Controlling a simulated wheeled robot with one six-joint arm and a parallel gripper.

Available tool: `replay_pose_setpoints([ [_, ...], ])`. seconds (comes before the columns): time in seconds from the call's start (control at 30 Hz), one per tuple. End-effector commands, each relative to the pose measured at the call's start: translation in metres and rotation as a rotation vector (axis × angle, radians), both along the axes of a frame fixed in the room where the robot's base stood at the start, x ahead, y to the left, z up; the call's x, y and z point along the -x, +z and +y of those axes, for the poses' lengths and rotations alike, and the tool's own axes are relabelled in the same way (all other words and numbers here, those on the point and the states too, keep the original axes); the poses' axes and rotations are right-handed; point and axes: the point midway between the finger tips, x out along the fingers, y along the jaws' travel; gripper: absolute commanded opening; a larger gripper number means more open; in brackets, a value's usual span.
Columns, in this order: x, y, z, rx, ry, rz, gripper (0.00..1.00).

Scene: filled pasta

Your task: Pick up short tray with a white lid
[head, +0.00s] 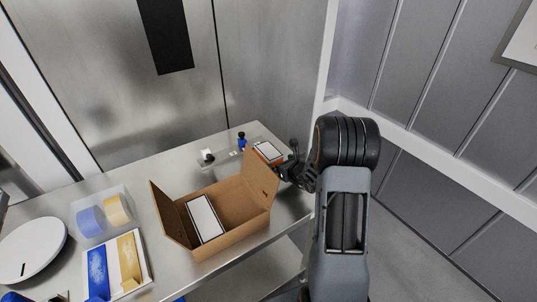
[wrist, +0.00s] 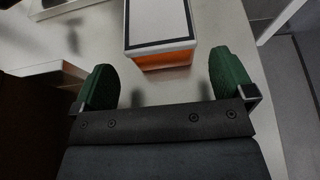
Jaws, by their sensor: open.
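A short tray with a white lid (head: 268,150) sits at the far right end of the steel table, behind the open cardboard box. In the wrist view its white lid (wrist: 157,22) has a dark border line, and its side is orange. My gripper (wrist: 163,76) is open, with green fingertips spread to either side of the tray's near end. The tray lies just ahead of the fingers, and a gap shows between them and it. In the head view my gripper (head: 288,172) is beside the tray's right side, partly hidden by dark links.
The cardboard box (head: 234,205) has raised flaps and holds a white-lidded item (head: 205,218). A small blue bottle (head: 242,142) and a white item (head: 207,156) stand behind it. A clear container (head: 101,211), a blue-and-yellow pack (head: 117,264) and a white round object (head: 33,249) are left.

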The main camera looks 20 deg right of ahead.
Motion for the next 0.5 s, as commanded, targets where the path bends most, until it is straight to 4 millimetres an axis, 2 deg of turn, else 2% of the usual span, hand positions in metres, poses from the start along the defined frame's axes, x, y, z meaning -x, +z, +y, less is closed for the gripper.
replay_pose_setpoints([
  [0.17,-0.008,-0.002,0.001,0.001,-0.001,0.001,1.00],
  [0.5,-0.046,-0.014,0.007,0.001,-0.003,0.002,1.00],
])
